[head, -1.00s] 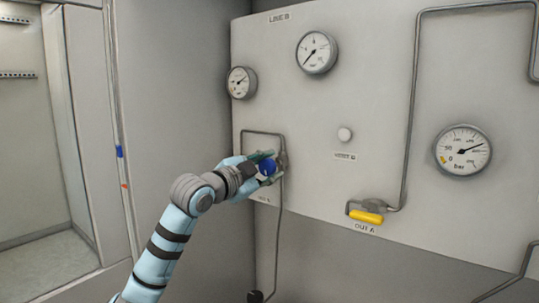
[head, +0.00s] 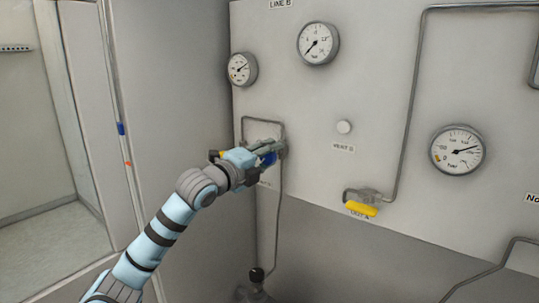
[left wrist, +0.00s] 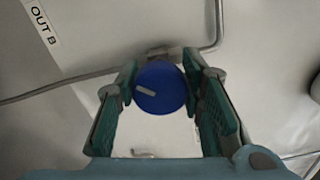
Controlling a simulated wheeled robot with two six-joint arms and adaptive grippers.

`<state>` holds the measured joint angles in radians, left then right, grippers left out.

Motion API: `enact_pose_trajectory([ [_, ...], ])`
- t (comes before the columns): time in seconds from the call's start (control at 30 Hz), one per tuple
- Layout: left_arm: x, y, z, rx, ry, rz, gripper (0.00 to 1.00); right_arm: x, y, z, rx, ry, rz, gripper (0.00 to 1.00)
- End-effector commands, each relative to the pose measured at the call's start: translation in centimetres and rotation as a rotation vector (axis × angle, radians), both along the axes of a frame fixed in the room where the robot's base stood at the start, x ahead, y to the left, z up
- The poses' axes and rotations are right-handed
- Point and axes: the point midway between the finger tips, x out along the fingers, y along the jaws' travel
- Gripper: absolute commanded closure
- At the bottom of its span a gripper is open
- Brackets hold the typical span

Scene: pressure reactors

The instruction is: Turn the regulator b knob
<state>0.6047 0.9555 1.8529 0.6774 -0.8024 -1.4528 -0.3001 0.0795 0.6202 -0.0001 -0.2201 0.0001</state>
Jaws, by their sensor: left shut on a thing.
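The regulator b knob is a round blue knob (left wrist: 161,88) with a pale pointer mark, seen face-on in the left wrist view. In the head view the blue knob (head: 269,159) shows only in part, on the panel below the two LINE B gauges. My left gripper (left wrist: 160,92) has one green-padded finger on each side of the knob and is shut on it. In the head view my left gripper (head: 268,152) reaches the panel from the left and covers much of the knob. My right gripper is not in view.
The grey panel (head: 380,90) carries two gauges (head: 318,43) (head: 242,69) above the knob and a larger gauge (head: 457,150) at right. A white vent B button (head: 344,127) and a yellow OUT A handle (head: 361,209) sit right of my gripper. Pipes run along the panel.

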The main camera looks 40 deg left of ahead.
Motion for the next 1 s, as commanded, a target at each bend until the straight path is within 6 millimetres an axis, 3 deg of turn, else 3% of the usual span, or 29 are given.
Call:
enact_pose_trajectory([
  [0.6, 0.02, -0.05, -0.23, 0.572, 0.019, -0.001, 0.93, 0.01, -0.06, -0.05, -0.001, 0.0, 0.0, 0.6],
  [1.0, 0.02, -0.08, -0.31, 0.824, 0.027, -0.003, 0.93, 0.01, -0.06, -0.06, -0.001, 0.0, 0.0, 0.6],
])
